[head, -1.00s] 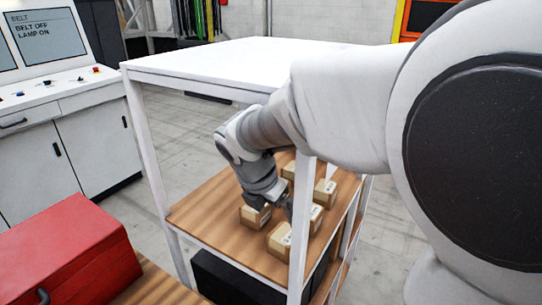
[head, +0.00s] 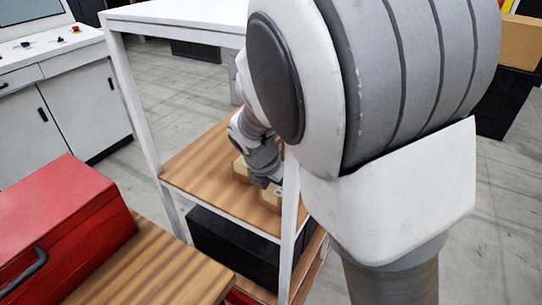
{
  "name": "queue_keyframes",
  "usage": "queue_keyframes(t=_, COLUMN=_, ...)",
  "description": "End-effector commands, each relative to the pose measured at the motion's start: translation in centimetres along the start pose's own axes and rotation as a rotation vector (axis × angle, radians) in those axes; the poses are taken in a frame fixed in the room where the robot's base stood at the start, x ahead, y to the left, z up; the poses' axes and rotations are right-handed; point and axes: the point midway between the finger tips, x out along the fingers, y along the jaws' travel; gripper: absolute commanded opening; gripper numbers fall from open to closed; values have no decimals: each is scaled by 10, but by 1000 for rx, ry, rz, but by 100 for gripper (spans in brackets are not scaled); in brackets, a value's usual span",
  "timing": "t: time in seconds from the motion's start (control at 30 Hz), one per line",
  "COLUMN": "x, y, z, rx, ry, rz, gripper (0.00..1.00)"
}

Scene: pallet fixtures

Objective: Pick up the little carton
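Small brown cartons stand on the wooden middle shelf (head: 203,163) of a white rack. One carton (head: 239,169) shows behind my gripper, partly covered by it. Another carton (head: 270,199) with a pale label stands at the front, just below my gripper. My gripper (head: 265,184) points down among the cartons. Its fingertips are small and mostly hidden, so I cannot tell whether they are open, shut or touching a carton. My arm and the rack's front post cover the right part of the shelf, where any other cartons are hidden.
The rack's white top (head: 180,18) and front post (head: 289,225) stand close around my arm. A black box (head: 232,245) sits below the shelf. A red toolbox (head: 62,228) is on a wooden surface at front left. A control console (head: 62,92) stands at back left.

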Motion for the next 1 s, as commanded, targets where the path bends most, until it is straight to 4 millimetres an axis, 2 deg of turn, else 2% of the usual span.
queue_keyframes(t=0.07, x=0, y=0, z=0, rx=0, ry=0, rz=0, gripper=100)
queue_keyframes(t=0.53, x=0, y=0, z=0, rx=0, ry=0, rz=0, gripper=15)
queue_keyframes(t=0.83, x=-2, y=0, z=1, rx=0, ry=-1, rz=1, gripper=15)
queue_keyframes(t=1.0, x=-10, y=0, z=5, rx=1, ry=-1, rz=1, gripper=15)
